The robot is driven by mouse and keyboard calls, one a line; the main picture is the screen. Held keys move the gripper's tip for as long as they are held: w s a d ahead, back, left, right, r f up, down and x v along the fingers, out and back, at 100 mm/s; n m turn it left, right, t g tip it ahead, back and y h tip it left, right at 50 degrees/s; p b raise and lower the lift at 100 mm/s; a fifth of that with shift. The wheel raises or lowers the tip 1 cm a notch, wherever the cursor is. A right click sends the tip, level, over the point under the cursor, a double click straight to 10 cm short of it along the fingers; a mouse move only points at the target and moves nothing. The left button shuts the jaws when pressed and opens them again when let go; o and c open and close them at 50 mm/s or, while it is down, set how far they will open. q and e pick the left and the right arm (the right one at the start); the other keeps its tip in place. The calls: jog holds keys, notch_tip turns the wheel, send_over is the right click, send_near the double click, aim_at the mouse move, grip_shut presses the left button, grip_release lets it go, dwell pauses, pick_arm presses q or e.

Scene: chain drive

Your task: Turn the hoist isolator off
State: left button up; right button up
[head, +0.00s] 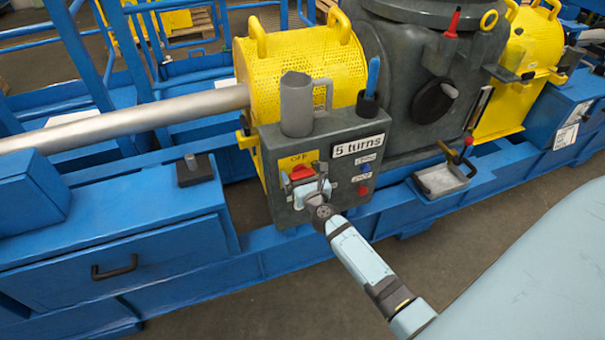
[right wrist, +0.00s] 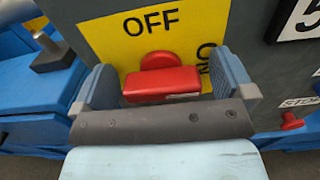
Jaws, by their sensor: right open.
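The hoist isolator is a red handle (head: 302,173) on a yellow plate (head: 291,160) marked OFF, on the front of the grey control box. In the right wrist view the red handle (right wrist: 162,84) lies crosswise below the word OFF, with ON lettering partly hidden at the right. My right gripper (head: 313,189) is open in front of the handle. In the right wrist view, the fingers of the gripper (right wrist: 162,80) stand on either side of the handle, with a gap at each side. My left gripper is out of view.
The grey box (head: 340,178) also carries a "5 turns" sign (head: 358,145), a blue button (head: 365,169) and a red button (head: 362,191). A grey mug-like cylinder (head: 297,104) and a blue-handled tool (head: 372,77) stand on top. A blue frame (head: 250,270) runs below the box.

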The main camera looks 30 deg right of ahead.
jog(key=c, duration=0.9)
